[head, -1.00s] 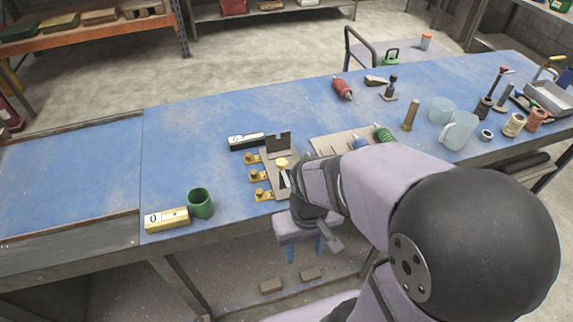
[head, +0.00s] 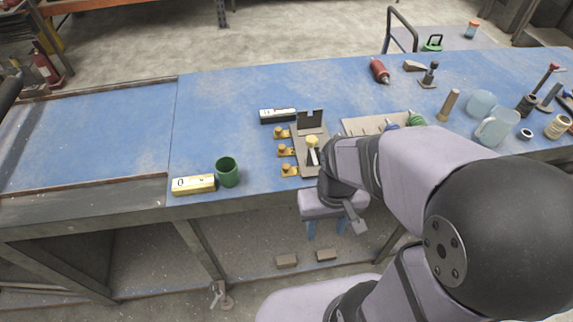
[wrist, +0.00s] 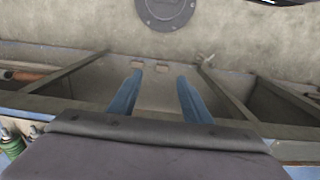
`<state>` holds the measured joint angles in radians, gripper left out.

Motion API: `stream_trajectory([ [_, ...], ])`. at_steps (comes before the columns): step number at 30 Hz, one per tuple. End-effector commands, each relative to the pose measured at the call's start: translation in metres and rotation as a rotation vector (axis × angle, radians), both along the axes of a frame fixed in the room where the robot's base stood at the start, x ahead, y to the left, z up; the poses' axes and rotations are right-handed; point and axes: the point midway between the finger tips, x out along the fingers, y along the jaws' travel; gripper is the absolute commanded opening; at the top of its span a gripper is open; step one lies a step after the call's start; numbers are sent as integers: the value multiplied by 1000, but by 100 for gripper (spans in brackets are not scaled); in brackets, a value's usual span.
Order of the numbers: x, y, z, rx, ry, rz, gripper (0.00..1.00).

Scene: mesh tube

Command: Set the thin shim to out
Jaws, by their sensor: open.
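Three brass-yellow shims with round knobs, upper (head: 278,132), middle (head: 285,150) and lower (head: 289,170), sit in a row along the left side of a grey fixture plate (head: 309,172). I cannot tell which is the thin one. A yellow knob (head: 312,141) with a pale lever stands on the plate, and a dark upright notched bracket (head: 310,121) is at its back. My gripper (head: 328,234) is open and empty, hanging off the table's front edge below the plate. In the wrist view its blue fingers (wrist: 160,78) are apart over the floor; no shim shows there.
A green cup (head: 227,172) and yellow block marked 0 (head: 194,184) stand left of the shims. A black-and-white block (head: 278,115) lies behind them. A tray with spools (head: 360,125) is right of the plate. The blue table's left part is clear.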

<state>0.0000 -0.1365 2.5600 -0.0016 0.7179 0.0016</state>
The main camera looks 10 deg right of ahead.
Motion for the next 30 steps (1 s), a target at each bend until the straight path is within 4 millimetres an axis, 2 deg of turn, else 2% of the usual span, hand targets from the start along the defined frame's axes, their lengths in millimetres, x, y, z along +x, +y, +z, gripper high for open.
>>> stream_trajectory([
  [2,0,0,0,0,0,0,44],
  [4,0,0,0,0,0,0,37],
  [7,4,0,2,-1,-3,8,37],
  [11,23,2,10,-4,-19,46,37],
  [14,52,4,23,-10,-44,104,37],
  [17,91,9,41,-22,-78,186,37],
  [24,193,27,84,-62,-158,427,37],
  [27,221,36,82,-67,-146,531,37],
  [30,233,42,66,-55,-105,627,37],
])
